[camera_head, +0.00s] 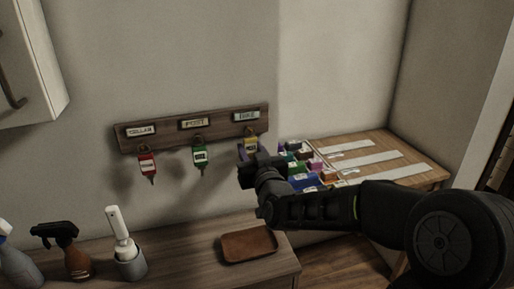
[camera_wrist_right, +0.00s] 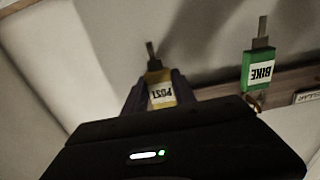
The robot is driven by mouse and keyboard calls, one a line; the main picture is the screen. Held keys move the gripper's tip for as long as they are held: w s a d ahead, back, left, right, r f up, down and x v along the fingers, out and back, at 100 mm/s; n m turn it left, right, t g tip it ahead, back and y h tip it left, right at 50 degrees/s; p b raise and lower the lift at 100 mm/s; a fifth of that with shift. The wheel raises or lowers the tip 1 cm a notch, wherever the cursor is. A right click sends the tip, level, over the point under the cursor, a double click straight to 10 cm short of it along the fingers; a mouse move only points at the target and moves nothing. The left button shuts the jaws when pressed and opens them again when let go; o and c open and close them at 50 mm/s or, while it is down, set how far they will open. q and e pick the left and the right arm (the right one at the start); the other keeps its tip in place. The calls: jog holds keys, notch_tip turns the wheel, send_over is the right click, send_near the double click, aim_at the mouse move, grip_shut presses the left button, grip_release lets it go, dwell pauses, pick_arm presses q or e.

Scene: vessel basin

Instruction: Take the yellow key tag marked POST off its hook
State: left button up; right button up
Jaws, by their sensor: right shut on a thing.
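The yellow key tag (camera_head: 251,144) marked POST is at the right end of the wooden hook rail (camera_head: 166,133), under the plate that reads BIKE. In the right wrist view the yellow tag (camera_wrist_right: 160,90) shows its POST label upside down between the purple fingers. My right gripper (camera_head: 246,154) is shut on the tag, reaching in from the right. Its hook is hidden, so I cannot tell if the ring is still on it. A green tag (camera_head: 200,157) marked BIKE hangs under the POST plate. A red tag (camera_head: 148,164) hangs under the CELLAR plate. My left gripper is out of view.
A brown tray (camera_head: 248,246) lies on the wooden counter below the rail. Spray bottles (camera_head: 72,250) and a white-handled brush in a grey holder (camera_head: 131,262) stand at the left. A side table (camera_head: 400,156) with several colourful items and pale strips is behind my right arm.

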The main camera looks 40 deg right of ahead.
jog(key=shift+s+d, duration=0.1)
grip_shut()
jog(key=shift+r, duration=0.1)
jog(key=shift+d+r+b, duration=0.1)
jog(key=shift+r+b, duration=0.25)
jog(key=shift+r, duration=0.15)
jog(key=shift+s+r, duration=0.1)
jog(key=shift+s, duration=0.2)
jog(key=b+v, duration=0.9)
jog(key=v, duration=0.8)
jog(key=shift+a, duration=0.3)
jog(key=shift+r, duration=0.7)
